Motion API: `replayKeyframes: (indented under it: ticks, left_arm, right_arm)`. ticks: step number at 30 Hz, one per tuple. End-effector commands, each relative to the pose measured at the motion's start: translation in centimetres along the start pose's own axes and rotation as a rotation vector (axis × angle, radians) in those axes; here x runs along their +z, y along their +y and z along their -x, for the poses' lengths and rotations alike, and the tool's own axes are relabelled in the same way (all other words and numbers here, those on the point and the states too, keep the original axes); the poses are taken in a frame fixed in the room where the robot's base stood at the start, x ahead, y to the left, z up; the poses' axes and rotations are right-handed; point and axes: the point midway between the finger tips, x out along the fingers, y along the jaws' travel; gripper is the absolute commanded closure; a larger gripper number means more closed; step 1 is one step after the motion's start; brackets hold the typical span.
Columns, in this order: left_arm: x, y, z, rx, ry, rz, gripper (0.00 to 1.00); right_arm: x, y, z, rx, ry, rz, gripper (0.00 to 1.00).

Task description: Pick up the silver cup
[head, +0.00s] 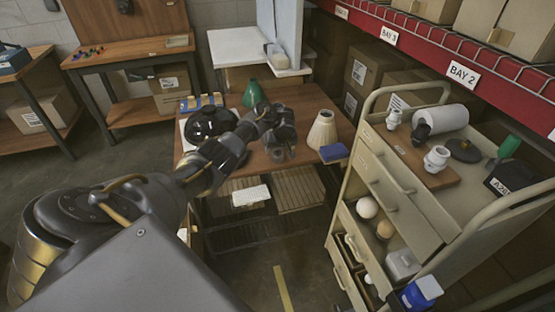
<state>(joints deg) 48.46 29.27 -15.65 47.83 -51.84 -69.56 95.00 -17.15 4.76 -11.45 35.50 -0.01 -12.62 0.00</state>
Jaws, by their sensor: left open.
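My left gripper (281,145) is over the brown work table (312,102), with its arm coming in from the lower left. Its jaws are open, and I see nothing held in them. I cannot clearly make out a silver cup; the gripper and wrist hide part of the table. A cream cone-shaped shade (322,130) stands on the table just right of the gripper. Two small whitish cup-like fittings, one near the front (437,159) and one farther back (394,119), stand on the cart at the right. My right gripper is not in view.
A dark round part (208,124) and a green cone (253,93) are left of and behind the gripper. A blue block (334,152) lies at the table's right edge. The beige cart (408,190) stands close on the right, below a red shelf (430,45).

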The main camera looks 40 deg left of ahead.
Motion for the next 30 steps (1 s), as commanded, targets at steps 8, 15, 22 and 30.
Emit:
replayKeyframes:
  ticks: [8,15,22,30]
  left_arm:
    - [0.1,-0.6,-3.0,-0.004,-0.001,0.001,0.26]
    - [0.0,-0.5,-5.2,0.0,0.0,0.002,0.26]
    - [-0.1,-0.5,-5.1,0.001,0.0,0.001,0.26]
    - [-0.1,-0.5,-5.1,0.0,0.0,0.001,0.61]
  right_arm:
    - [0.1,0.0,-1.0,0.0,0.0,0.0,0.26]
    - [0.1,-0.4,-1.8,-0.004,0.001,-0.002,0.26]
    - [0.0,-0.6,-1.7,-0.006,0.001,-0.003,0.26]
    - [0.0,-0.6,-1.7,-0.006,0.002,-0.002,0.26]
